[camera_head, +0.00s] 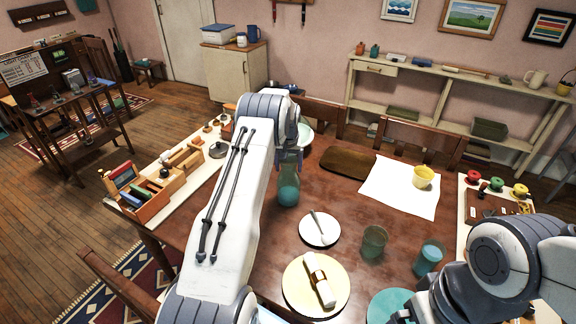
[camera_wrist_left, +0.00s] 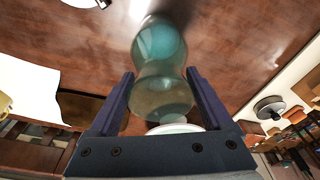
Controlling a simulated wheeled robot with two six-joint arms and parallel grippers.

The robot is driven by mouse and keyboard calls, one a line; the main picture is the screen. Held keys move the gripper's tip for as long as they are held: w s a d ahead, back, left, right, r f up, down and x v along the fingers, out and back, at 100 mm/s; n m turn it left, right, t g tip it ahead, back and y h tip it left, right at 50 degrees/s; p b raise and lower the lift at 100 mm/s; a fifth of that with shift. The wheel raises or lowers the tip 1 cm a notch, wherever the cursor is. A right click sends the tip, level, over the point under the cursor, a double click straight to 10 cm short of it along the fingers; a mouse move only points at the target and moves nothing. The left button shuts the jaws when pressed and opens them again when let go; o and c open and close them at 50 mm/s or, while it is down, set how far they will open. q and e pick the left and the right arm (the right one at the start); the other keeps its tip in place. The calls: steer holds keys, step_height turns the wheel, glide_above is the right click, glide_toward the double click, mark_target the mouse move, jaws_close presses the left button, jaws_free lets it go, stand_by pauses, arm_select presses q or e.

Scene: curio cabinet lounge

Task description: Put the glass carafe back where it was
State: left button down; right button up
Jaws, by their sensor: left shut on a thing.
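The glass carafe (camera_head: 289,191) is greenish clear glass with a teal lower part, over the table's middle in the head view. My left gripper (camera_head: 289,158) is shut around its upper part, mostly hidden by my arm. In the left wrist view the carafe (camera_wrist_left: 160,55) sits between the two dark fingers of the left gripper (camera_wrist_left: 160,85). It looks about upright; I cannot tell whether its base touches the table. My right arm comes in at the lower right of the head view, its gripper out of sight.
On the dark wooden table (camera_head: 270,240) are a small white plate (camera_head: 306,238), a yellow plate (camera_head: 300,305) with a rolled napkin, two glasses (camera_head: 374,240), a brown tray (camera_head: 346,163) and a white cloth (camera_head: 388,188) with a yellow cup (camera_head: 423,177). A pale bowl (camera_head: 306,133) stands behind the carafe.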

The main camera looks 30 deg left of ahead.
arm_select(q)
jaws_free()
steer(key=shift+r, duration=0.2)
steer(key=r, duration=0.3)
steer(key=s+r+b, duration=0.1)
steer(key=r, duration=0.3)
steer(key=r+b, duration=0.1)
steer(key=r, duration=0.3)
steer(key=shift+s+d, duration=0.25)
steer(key=shift+d, duration=0.15)
steer(key=shift+r, duration=0.3)
steer(key=shift+d, duration=0.15)
